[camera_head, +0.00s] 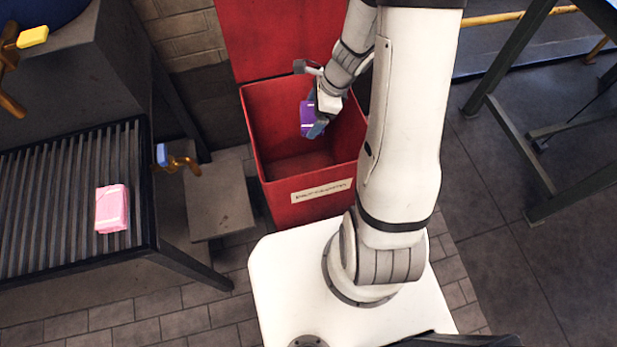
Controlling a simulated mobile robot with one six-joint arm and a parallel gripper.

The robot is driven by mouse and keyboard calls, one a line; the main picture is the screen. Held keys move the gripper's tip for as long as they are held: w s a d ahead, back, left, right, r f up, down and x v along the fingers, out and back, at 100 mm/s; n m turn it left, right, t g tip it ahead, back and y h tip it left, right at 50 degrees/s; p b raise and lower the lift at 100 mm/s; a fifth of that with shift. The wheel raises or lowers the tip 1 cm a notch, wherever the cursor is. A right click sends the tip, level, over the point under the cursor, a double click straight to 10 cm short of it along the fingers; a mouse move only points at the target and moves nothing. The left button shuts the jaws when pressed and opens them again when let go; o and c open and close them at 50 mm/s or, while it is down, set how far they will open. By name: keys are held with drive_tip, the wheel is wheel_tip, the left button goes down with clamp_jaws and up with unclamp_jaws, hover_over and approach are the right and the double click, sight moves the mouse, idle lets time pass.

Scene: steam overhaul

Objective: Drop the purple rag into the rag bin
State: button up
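The purple rag (307,115) is a small folded bundle at the fingers of my gripper (316,122). The gripper's blue-grey fingers are at the rag's right side and lower edge, and the rag appears held between them. The rag bin (262,150) is a red box with its red lid raised at the back and a white label on its front. The rag and gripper show over the bin's opening, and the bin floor seen around them looks empty. The exact height of the rag relative to the rim is hard to tell.
A pink folded cloth (111,209) lies on a slatted dark rack (60,255) at the left. A blue-handled valve (176,159) juts out between rack and bin, above a grey block (218,200). A yellow-handled valve (30,38) is at upper left. A metal-legged table (507,120) stands at right.

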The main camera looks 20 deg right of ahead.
drive_tip(key=shift+o, duration=1.2)
drive_tip(key=p+v, duration=0.2)
drive_tip(key=v, duration=0.5)
drive_tip(key=shift+r, duration=0.35)
drive_tip(key=shift+d+r, duration=0.1)
